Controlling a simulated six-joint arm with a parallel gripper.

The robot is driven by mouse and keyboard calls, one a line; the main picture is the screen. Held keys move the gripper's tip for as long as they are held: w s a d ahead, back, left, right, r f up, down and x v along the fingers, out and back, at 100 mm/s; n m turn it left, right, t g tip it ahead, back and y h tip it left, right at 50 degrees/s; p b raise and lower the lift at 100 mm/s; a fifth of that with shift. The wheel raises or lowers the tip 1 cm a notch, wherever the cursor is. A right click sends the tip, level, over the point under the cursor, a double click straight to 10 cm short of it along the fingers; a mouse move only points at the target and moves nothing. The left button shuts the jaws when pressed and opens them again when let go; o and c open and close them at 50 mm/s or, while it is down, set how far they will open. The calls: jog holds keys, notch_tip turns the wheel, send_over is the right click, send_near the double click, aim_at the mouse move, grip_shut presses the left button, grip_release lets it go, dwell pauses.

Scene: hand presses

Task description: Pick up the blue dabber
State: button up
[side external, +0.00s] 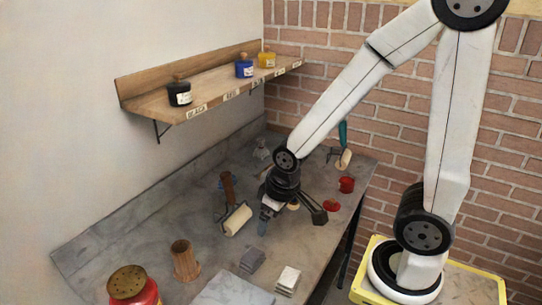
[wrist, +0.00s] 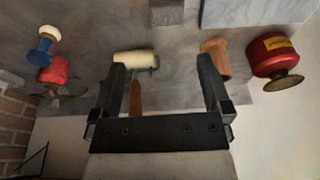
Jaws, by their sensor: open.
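The blue dabber (wrist: 45,43) shows at the upper left of the wrist view, a blue piece with a pale part and a tan round end. It stands well outside my fingers, to their left in that view. I cannot pick it out surely in the side view, where my gripper may hide it; a small cream round part (side external: 293,205) shows beside the fingers. My gripper (wrist: 165,82) is open and empty, its fingers wide apart. In the side view my gripper (side external: 290,217) hangs low over the bench, right of the brayer.
Grey blocks (side external: 287,279) lie in front. Red items (side external: 346,184) and a green-handled roller (side external: 343,140) lie right. A shelf (side external: 213,92) holds ink jars, one blue (side external: 244,68).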

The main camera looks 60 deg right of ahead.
jog(key=w+d+f+m+g, duration=0.1)
jog(key=w+d+m, duration=0.1)
jog(key=d+m, duration=0.3)
jog(key=w+d+f+m+g, duration=0.1)
jog(key=d+m, duration=0.4)
jog(key=d, duration=0.6)
jog(key=w+d+f+m+g, duration=0.1)
jog(key=w+d+f+m, duration=0.2)
jog(key=d+m, duration=0.3)
jog(key=shift+w+d, duration=0.25)
jog(key=shift+d, duration=0.8)
jog(key=shift+s+a+f, duration=0.1)
jog(key=shift+f, duration=1.85)
jog(key=shift+s+a+f, duration=0.1)
jog(key=shift+f, duration=1.85)
grip_shut()
